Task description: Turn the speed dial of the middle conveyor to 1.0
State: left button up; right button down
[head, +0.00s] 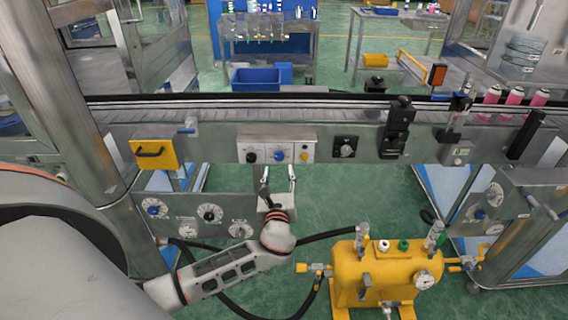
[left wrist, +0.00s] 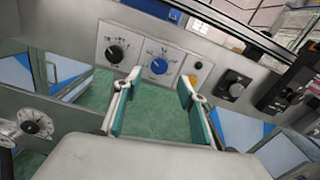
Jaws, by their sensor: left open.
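The middle conveyor's front rail (head: 215,148) carries a pale control panel. My right gripper is out of view.
A yellow box with a handle (head: 154,153) is on the rail at left. A lower grey panel (head: 180,207) with dials and gauges stands left of my gripper. A yellow tank (head: 378,275) with gauges stands at the lower right. Pink cans (head: 515,97) are on the belt.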

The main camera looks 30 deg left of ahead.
aim_at(279, 157)
pick_arm(q)
jog(key=x, duration=0.6)
jog(key=shift+w+a+f, duration=0.1)
jog(key=shift+w+a, duration=0.1)
jog(key=shift+w, duration=0.15)
jog(key=c, duration=1.1)
